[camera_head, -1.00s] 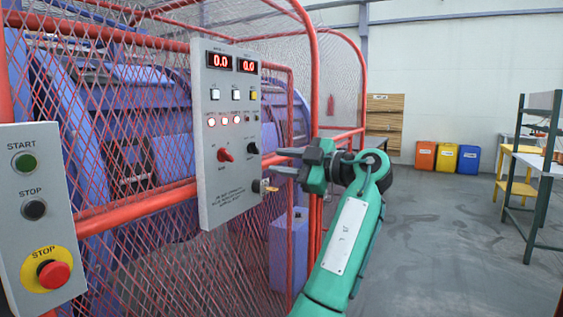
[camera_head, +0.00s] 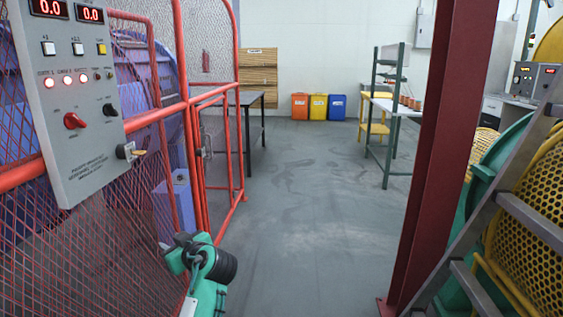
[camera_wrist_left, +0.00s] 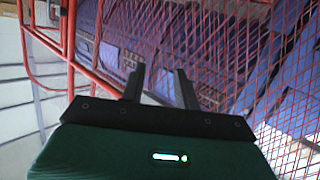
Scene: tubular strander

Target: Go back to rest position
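My left gripper (camera_head: 188,252) is low in the head view, in front of the red mesh guard (camera_head: 120,235) and below the grey control panel (camera_head: 78,100). Its fingers are hard to see there. In the left wrist view the two dark fingers of the left gripper (camera_wrist_left: 160,78) stand apart with nothing between them, so it is open and empty. The mesh lies behind them. The panel has two red displays, lit buttons, a red knob, a black knob and a key switch (camera_head: 128,150). My right gripper is out of view.
A red steel post (camera_head: 440,150) stands right of centre. A ladder (camera_head: 500,220) and yellow perforated guards (camera_head: 540,190) are at the right. A shelf table (camera_head: 388,125) and coloured bins (camera_head: 318,107) stand at the back. The grey floor (camera_head: 300,210) between is clear.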

